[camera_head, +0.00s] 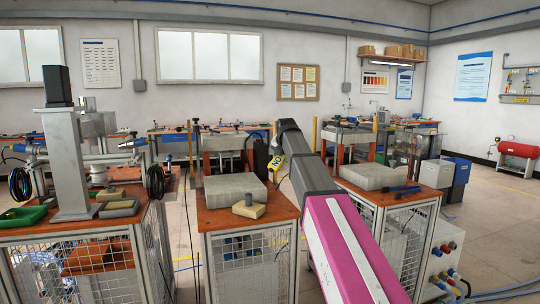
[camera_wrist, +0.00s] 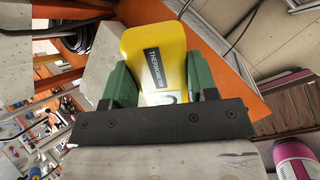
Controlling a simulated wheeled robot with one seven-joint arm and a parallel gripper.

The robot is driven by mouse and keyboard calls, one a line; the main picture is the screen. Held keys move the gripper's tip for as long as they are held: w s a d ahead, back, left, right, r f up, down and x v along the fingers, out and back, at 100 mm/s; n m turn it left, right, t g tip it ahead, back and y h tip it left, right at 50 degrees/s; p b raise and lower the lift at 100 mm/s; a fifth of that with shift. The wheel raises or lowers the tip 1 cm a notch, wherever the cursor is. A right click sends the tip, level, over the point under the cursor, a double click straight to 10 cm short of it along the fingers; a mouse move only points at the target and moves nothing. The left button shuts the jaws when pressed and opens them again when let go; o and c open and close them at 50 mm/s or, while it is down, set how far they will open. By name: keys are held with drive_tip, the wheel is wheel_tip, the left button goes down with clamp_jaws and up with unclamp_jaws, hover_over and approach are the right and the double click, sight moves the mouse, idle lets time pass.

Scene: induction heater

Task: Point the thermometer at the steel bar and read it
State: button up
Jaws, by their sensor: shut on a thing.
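The yellow thermometer (camera_wrist: 158,50) is between the green finger pads of my gripper (camera_wrist: 160,85) in the wrist view, its label facing the camera. My gripper is shut on it. In the head view, the yellow thermometer (camera_head: 277,163) shows beside my dark gripper (camera_head: 263,158), held above the middle bench. No reading is visible. A short grey piece (camera_head: 249,199) stands on a pale yellow block (camera_head: 249,211) on that bench, below and left of my gripper. I cannot tell whether this is the steel bar; no other bar is clear.
A large grey slab (camera_head: 232,187) lies on the middle bench (camera_head: 225,216). Another slab (camera_head: 370,176) is on the right bench. Open floor shows at right.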

sight(275, 163)
drive_tip(key=shift+a, duration=0.15)
drive_tip(key=shift+s+a+f, duration=0.75)
drive_tip(key=shift+s+a, duration=0.05)
drive_tip(key=shift+s, duration=0.2)
drive_tip(key=shift+s+a+f, duration=0.75)
drive_tip(key=shift+s, duration=0.25)
idle(0.6)
